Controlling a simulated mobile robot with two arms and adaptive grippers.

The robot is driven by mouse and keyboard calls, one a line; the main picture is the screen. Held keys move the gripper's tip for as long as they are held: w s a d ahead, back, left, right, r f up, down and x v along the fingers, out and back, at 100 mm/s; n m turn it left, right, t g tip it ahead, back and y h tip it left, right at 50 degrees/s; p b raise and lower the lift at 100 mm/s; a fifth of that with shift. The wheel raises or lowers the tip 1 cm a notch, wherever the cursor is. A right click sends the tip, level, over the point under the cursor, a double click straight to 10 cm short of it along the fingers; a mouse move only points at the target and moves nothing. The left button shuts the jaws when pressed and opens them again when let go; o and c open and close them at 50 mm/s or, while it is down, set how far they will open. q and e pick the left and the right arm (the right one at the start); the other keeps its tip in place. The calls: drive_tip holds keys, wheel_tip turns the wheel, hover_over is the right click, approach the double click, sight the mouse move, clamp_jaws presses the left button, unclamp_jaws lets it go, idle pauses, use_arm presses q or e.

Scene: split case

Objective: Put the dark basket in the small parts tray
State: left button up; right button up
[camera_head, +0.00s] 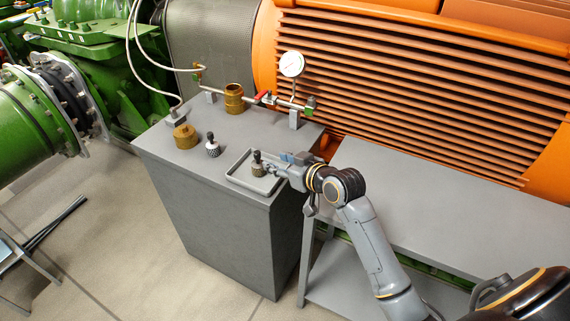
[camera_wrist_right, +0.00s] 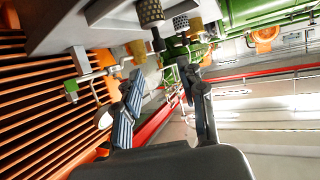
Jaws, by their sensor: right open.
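The dark basket (camera_head: 258,169), a brownish mesh cylinder with a black knob, stands upright inside the small parts tray (camera_head: 233,180) on the grey cabinet. In the right wrist view, which is upside down, the dark basket (camera_wrist_right: 151,12) hangs at the top and the tray (camera_wrist_right: 103,12) is partly cut off. My right gripper (camera_head: 280,168) is open just right of the basket's knob. In the wrist view its fingers (camera_wrist_right: 160,70) are spread with nothing between them, and the knob shows beyond the tips. My left gripper is out of view.
A lighter silver basket (camera_head: 213,150) with a black knob stands left of the tray. A brass cap (camera_head: 186,137) and a brass open body (camera_head: 234,99) stand farther back. A pipe with a gauge (camera_head: 292,64) runs along the back edge. A grey bench (camera_head: 430,200) lies right.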

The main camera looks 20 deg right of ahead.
drive_tip(key=shift+v, duration=1.25)
